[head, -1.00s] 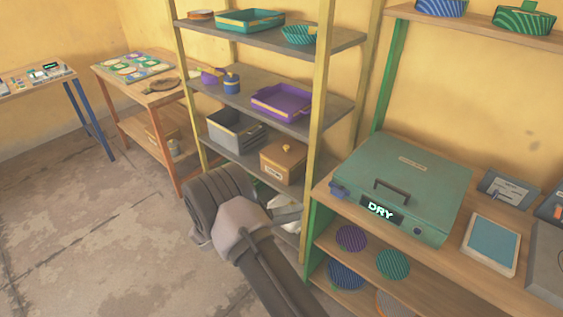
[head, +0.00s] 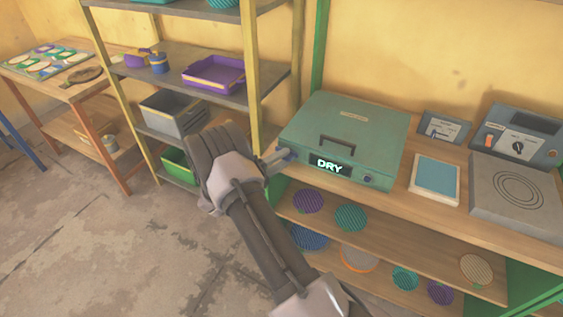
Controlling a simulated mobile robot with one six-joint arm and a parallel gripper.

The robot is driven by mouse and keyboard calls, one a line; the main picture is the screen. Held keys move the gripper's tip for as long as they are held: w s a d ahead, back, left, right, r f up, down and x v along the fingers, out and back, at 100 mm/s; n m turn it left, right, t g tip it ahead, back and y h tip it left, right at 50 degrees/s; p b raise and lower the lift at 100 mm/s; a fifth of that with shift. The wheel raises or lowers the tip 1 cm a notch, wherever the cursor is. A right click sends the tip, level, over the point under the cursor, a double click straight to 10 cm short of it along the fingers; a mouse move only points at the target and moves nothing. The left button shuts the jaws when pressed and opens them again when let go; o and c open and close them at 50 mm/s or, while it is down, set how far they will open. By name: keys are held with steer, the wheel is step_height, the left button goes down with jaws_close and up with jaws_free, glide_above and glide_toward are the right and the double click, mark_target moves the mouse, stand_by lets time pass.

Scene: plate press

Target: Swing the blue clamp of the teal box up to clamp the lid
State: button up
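The teal box (head: 352,128) sits on the wooden bench with its lid down, a dark handle on top and a lit "DRY" display on its front. Its blue clamp (head: 288,155) is small, at the left end of the box's front, and sticks out low. My gripper (head: 278,156) comes from the left and its tip is at the clamp, partly overlapping it in the picture. Whether it touches or grips the clamp is too small to tell, and the finger gap is not clear.
Right of the box are a blue-topped pad (head: 436,177), a small grey device (head: 444,129) and a grey hot plate (head: 517,191). A shelf below holds several round striped items (head: 351,217). A yellow-posted rack (head: 254,75) stands close behind my arm.

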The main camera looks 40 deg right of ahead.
steer(key=shift+d, duration=0.1)
jaws_close()
